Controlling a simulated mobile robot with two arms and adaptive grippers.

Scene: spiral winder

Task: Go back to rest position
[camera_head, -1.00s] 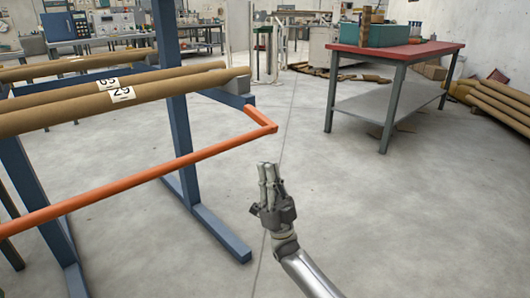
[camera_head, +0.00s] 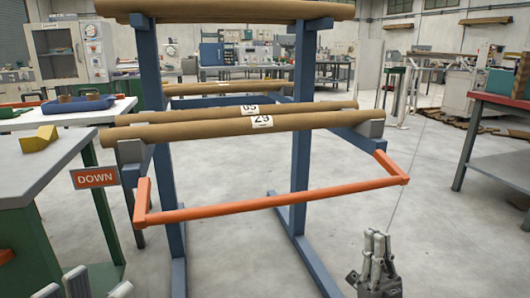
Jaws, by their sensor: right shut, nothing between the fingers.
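My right gripper (camera_head: 377,243) is in the lower right of the head view, pointing up over the bare floor. Its fingers are together with nothing between them. It is apart from the orange bar (camera_head: 270,201) of the rack. Two pale fingertips of my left gripper (camera_head: 98,287) show at the bottom left edge, in front of the green-legged bench. The rest of that gripper is cut off by the frame.
A blue rack (camera_head: 302,120) carries brown tubes (camera_head: 200,131) with number labels. A "DOWN" sign (camera_head: 95,178) hangs at its left. A grey-topped bench (camera_head: 40,165) stands left, a red-topped table (camera_head: 500,101) right. The floor (camera_head: 425,200) between rack and table is clear.

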